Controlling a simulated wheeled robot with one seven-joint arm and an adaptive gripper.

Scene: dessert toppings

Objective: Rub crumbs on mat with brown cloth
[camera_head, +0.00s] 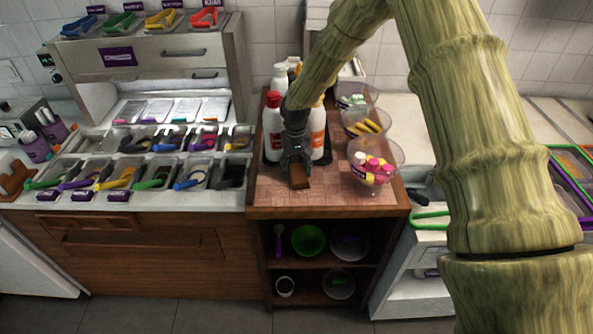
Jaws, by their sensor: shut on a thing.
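My gripper (297,165) points down over the middle wooden counter and is shut on a small brown cloth (300,180). The cloth hangs just below the fingertips, at or very near a pinkish, checkered surface (332,190) that looks like the mat. I cannot tell whether the cloth touches it. No crumbs can be made out at this size, and my gripper hides the part of the mat behind it.
Bottles (274,112) with red and white tops stand on a dark tray behind my gripper. A clear bowl of pink and yellow pieces (376,160) stands close on the right, with more bowls behind. Topping bins with coloured scoops (115,178) fill the left counter.

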